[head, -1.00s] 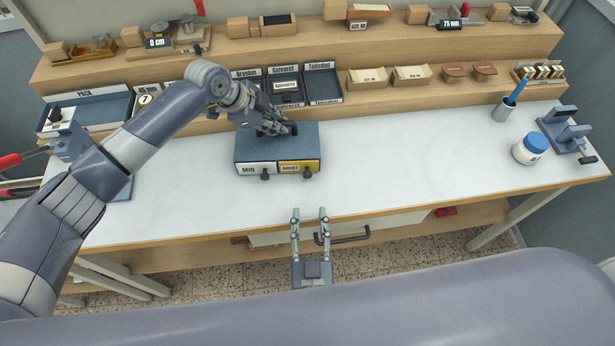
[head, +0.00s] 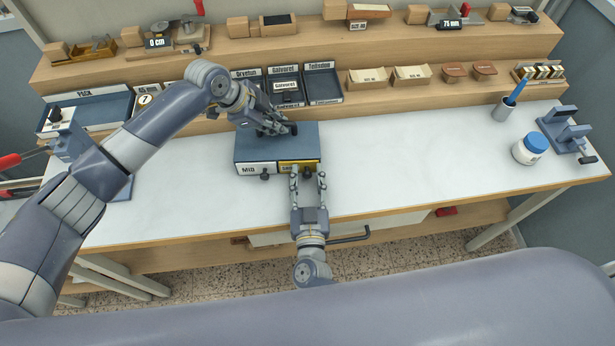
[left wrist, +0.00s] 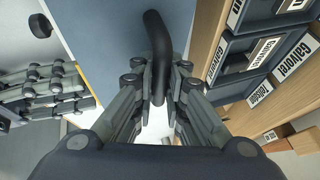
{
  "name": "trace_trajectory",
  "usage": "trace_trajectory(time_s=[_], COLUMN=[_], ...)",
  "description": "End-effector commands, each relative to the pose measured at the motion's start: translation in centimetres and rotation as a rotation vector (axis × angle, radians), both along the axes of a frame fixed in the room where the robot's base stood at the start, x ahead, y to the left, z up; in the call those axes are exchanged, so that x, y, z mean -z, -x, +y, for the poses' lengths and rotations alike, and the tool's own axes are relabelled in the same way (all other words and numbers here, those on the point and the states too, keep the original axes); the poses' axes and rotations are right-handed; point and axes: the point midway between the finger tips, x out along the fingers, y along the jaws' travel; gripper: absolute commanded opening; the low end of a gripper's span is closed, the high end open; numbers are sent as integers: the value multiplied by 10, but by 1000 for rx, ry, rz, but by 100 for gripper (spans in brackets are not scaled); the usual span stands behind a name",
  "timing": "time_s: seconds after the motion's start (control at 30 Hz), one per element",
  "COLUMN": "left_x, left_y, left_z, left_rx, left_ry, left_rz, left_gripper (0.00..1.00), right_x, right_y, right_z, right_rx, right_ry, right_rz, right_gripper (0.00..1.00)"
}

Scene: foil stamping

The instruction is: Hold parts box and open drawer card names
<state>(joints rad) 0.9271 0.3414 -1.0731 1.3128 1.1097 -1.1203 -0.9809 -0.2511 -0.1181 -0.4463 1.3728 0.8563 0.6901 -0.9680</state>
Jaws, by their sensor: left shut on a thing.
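Each drawer has a dark knob. My left gripper (head: 277,128) is shut on the black handle on top of the box; the handle (left wrist: 158,50) shows between its fingers in the left wrist view. My right gripper (head: 308,178) is open in front of the yellow drawer, its fingers on either side of that drawer's knob (head: 307,174). Contact with the knob cannot be told. The fingers hide part of the yellow label.
Labelled trays (head: 285,86) stand on the shelf step just behind the box. A white jar with a blue lid (head: 530,148), a pen cup (head: 505,110) and a blue-grey clamp tool (head: 566,133) stand at the right. The table between is clear.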

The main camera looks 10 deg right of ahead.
Motion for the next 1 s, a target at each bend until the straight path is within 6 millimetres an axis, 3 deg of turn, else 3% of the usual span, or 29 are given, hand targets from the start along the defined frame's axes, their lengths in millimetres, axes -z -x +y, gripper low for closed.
trace_trajectory(time_s=[0.07, 0.23, 0.5, 0.83, 1.0], left_x=[3, 2, 2, 2, 2], left_y=[0, 0, 0, -1, -1], left_z=[2, 2, 2, 2, 2], left_rx=[-2, -3, -3, -3, -3], left_ry=[-5, -5, -5, -4, -4], left_rz=[2, 1, 1, 0, 0], left_gripper=[0, 0, 0, 0, 0], right_x=[1, 0, 1, 3, 2], right_y=[0, 1, 5, 68, 82], right_z=[0, 0, 1, 7, 9], right_rx=[0, 0, 0, 0, -2], right_ry=[1, 1, 1, 0, 1], right_rz=[0, 0, 2, 6, 3], right_gripper=[36, 0, 0, 0, 0])
